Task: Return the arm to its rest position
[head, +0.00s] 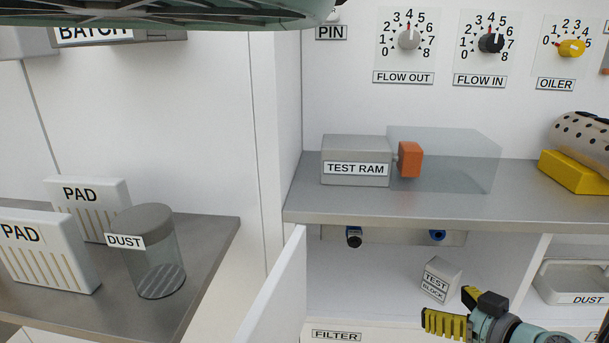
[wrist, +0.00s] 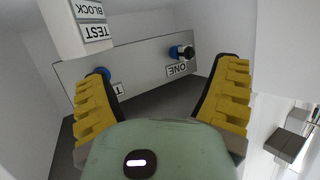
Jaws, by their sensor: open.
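My gripper (head: 456,308) is at the lower right of the head view, in front of the compartment below the counter. Its yellow ribbed fingers stand wide apart in the wrist view (wrist: 160,85), with nothing between them. A white block labelled TEST BLOCK (head: 440,279) stands in the compartment, just behind and left of the gripper, apart from it as far as I can tell. The block also shows upside down at the top left of the wrist view (wrist: 85,25). The rest position itself is not marked in either view.
Above the gripper is the grey counter (head: 420,205) with the test ram (head: 356,160). A white open door or panel (head: 275,300) stands to its left. A dust tray (head: 575,282) lies at right. Blue and black fittings (head: 437,235) are on the compartment's back.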

